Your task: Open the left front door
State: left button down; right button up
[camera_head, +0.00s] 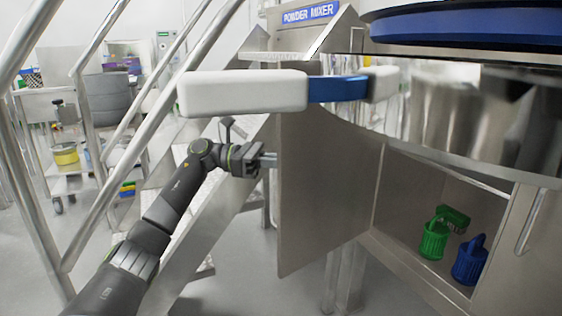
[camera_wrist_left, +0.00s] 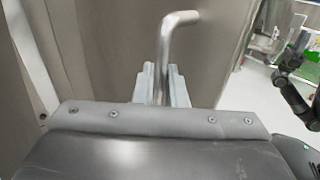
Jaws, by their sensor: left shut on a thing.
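The left front door (camera_head: 322,185) is a flat grey metal panel. It stands swung out from the cabinet under the powder mixer, with the left compartment open beside it. My left gripper (camera_head: 267,160) is at the door's left side in the head view. In the left wrist view, the gripper's fingers (camera_wrist_left: 162,86) are shut around the bent metal bar handle (camera_wrist_left: 170,50) on the door panel (camera_wrist_left: 110,45). My right gripper is not seen in either view.
A green container (camera_head: 433,240) and a blue container (camera_head: 469,260) stand inside the open compartment. The right door (camera_head: 525,250) appears closed. A white-and-blue bar (camera_head: 245,92) crosses above my arm. Metal stairs with railings (camera_head: 150,130) stand at left.

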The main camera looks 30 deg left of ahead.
pick_arm(q)
jog(key=c, duration=1.6)
grip_release()
jog(key=shift+w+d, duration=0.1)
jog(key=shift+d, duration=0.05)
jog(key=p+v, duration=0.1)
jog(key=v, duration=0.6)
jog(key=shift+a+p, duration=0.3)
jog(key=shift+p, duration=0.1)
